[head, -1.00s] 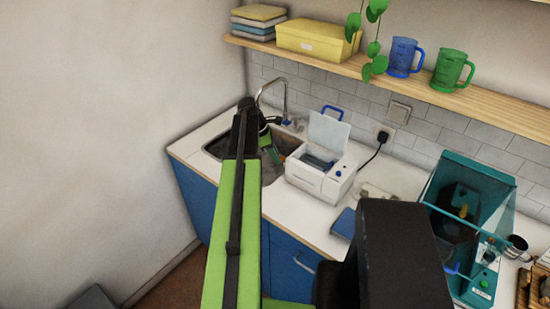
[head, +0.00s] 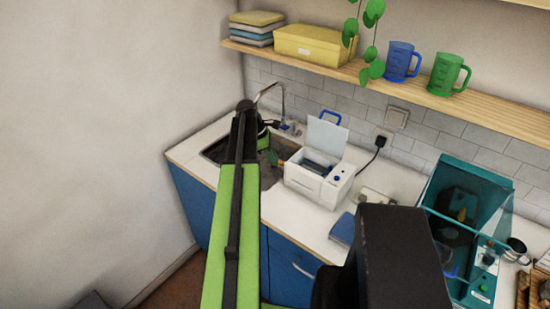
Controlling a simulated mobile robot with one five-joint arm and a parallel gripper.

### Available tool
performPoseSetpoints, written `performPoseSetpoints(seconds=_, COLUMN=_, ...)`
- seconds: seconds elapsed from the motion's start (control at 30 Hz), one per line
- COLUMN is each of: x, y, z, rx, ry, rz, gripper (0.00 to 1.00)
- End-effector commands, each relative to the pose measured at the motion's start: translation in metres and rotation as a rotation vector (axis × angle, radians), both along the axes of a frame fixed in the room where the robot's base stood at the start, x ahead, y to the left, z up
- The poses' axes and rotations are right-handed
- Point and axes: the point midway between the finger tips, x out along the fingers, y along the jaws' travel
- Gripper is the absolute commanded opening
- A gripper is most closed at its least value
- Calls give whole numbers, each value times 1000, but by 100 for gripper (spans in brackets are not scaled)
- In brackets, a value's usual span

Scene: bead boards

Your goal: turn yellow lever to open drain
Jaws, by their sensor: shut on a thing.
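My gripper (head: 273,156) is small in view at the far end of my green and black arm, pointing down into the sink (head: 212,152). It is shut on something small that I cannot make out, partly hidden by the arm. A tiny orange-yellow spot (head: 282,162) shows beside the gripper in the sink; I cannot tell whether it is the lever. A small orange-yellow part (head: 462,214) also shows inside the teal machine at the right. The drain is not visible.
A curved tap (head: 282,98) stands behind the sink. A white box with a raised lid (head: 316,181) stands right of it. A blue book-like item (head: 343,229) lies on the counter. A shelf (head: 395,85) with mugs runs above.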

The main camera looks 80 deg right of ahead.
Motion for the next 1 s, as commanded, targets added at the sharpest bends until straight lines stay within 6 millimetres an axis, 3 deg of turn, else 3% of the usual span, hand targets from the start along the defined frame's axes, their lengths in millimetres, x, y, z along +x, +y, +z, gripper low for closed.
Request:
performPoseSetpoints(seconds=0.6, x=1, y=-23, z=-1, rx=2, ry=-7, rz=-482, gripper=0)
performPoseSetpoints(seconds=1.0, x=-2, y=-29, z=-1, rx=-1, ry=-8, rz=-646, gripper=0)
